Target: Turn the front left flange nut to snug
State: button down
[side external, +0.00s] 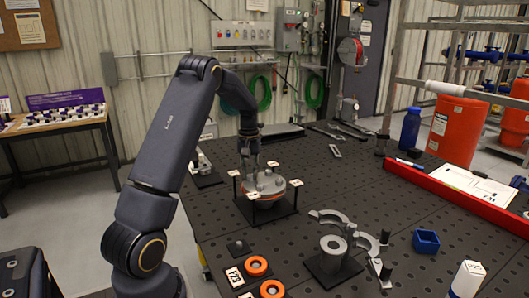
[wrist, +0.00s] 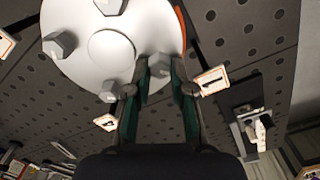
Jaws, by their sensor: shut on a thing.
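The grey round flange (side external: 266,184) sits on a dark stand on the perforated table, with an orange-red band under its rim. In the wrist view its pale top face (wrist: 85,62) carries several hex nuts around a central disc. My gripper (side external: 251,166) points down at the flange's back-left edge as the side view shows it. In the wrist view my gripper (wrist: 159,72) has one finger on each side of a hex flange nut (wrist: 160,63) near the rim and is shut on it. Whether this nut is snug cannot be seen.
Small numbered tags (side external: 253,196) stand on posts around the flange. A grey cylinder (side external: 333,250), curved clamp halves (side external: 329,217), orange rings (side external: 257,266) and a blue box (side external: 426,241) lie nearer the camera.

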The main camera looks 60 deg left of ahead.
jog(key=shift+r, duration=0.1)
dwell(0.3)
jog(key=c, duration=1)
grip_release()
jog(key=shift+r, duration=4)
jog(key=shift+w+d, duration=0.1)
